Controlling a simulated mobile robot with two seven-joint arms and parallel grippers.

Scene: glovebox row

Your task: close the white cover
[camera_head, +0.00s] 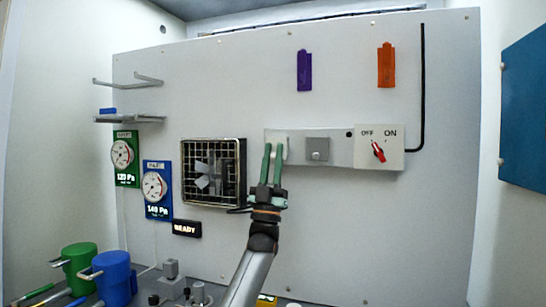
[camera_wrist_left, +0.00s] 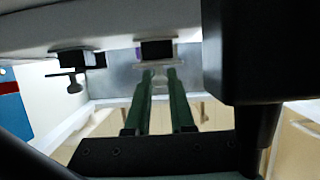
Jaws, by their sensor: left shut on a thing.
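The white cover (camera_head: 284,150) is a small pale piece at the left end of the grey wall panel (camera_head: 344,152). My left gripper (camera_head: 272,148) reaches up to it with two green fingers and is shut on it. The fingers hide part of the cover. In the left wrist view the fingertips (camera_wrist_left: 160,73) meet at a pale edge of the cover (camera_wrist_left: 151,66) just below a dark square part (camera_wrist_left: 156,50). How far the cover stands open is hard to tell. My right gripper is not in view.
Right of the cover are a grey square box (camera_head: 317,149) and a red OFF/ON knob (camera_head: 378,151). A caged fan (camera_head: 213,172) is close on the left. Gauges (camera_head: 124,157) are farther left. The wall below the panel is clear.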

